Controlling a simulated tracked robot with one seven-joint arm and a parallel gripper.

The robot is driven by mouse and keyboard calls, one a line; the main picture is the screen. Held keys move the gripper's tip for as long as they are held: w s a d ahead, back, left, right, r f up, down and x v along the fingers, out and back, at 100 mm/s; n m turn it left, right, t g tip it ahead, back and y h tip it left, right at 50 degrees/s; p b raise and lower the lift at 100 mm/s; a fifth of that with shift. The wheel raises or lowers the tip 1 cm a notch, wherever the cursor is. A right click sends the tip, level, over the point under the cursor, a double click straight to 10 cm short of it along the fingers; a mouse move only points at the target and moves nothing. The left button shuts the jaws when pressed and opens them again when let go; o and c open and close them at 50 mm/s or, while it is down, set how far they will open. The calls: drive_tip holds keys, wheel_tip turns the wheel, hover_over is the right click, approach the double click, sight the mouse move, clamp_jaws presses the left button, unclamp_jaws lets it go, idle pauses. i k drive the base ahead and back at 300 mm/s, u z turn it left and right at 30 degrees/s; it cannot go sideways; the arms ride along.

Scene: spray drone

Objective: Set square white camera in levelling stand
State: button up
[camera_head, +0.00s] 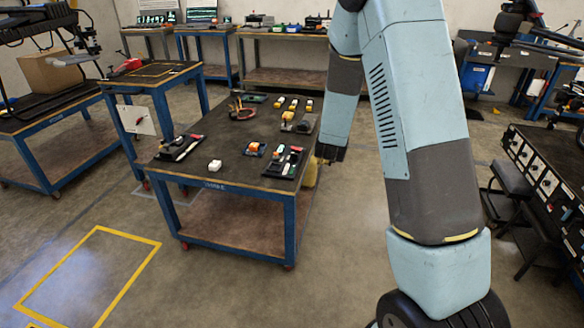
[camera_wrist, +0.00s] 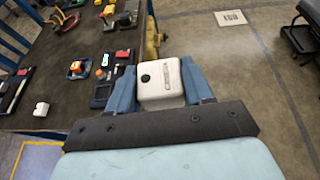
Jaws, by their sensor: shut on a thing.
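The square white camera (camera_wrist: 160,92) is between the two blue fingers of my gripper (camera_wrist: 160,85) in the wrist view. Its pale face shows a round black spot and a small printed label. My gripper is shut on it, beyond the right edge of the workbench (camera_wrist: 60,112) in that view, over the floor. In the head view, the dark end of my arm (camera_head: 330,152) is by the bench's right edge, and the held camera cannot be made out. I cannot tell which bench item is the levelling stand. A small blue holder with an orange-and-white block (camera_head: 255,149) is one item there.
The bench also holds a small white block (camera_head: 215,165), a black tray of parts (camera_head: 284,161), a dark tray (camera_head: 180,147), a coil of cable (camera_head: 240,108) and several small yellow-and-white blocks (camera_head: 293,103). Bare bench top lies between them. A yellow floor outline (camera_head: 130,285) is at lower left.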

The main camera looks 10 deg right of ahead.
sight(275, 168)
drive_tip(key=z, duration=0.1)
drive_tip(key=i, duration=1)
drive_tip(key=u, duration=0.05)
